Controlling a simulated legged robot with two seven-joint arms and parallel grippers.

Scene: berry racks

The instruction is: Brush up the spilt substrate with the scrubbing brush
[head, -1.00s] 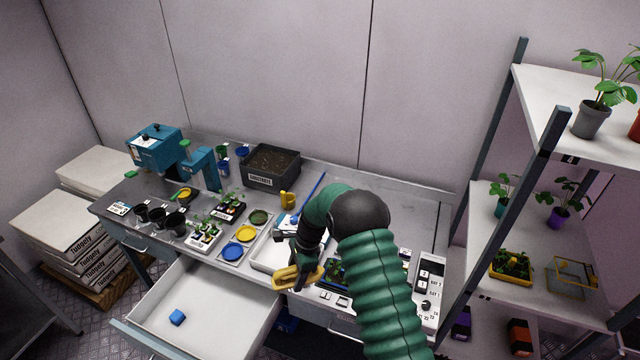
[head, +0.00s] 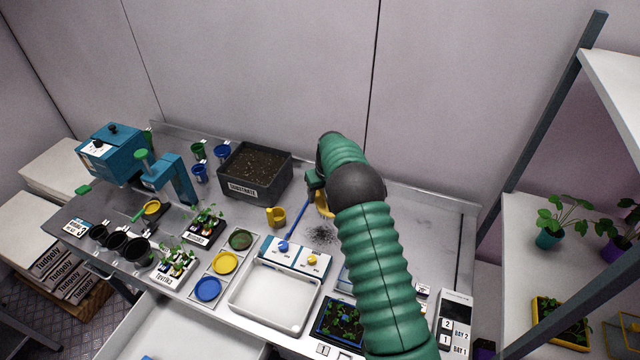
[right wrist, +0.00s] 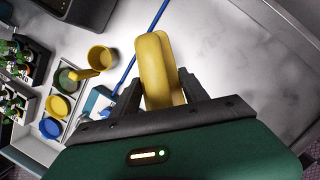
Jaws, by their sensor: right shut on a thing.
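The scrubbing brush (head: 323,205) is a yellow oblong block, mostly hidden by my arm in the head view. The spilt substrate (head: 321,235) is a dark speckled patch on the grey worktop, just in front of the brush and partly beside my arm. I cannot tell whether the brush touches the worktop. In the right wrist view the spill is not visible. My left gripper is out of view.
A black substrate box (head: 255,170) stands behind left. A yellow cup (head: 276,217) and a thin blue rod (head: 299,216) lie left of the spill. A white tray (head: 272,300) is in front. The worktop at right (head: 430,235) is clear. A shelf rack stands right.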

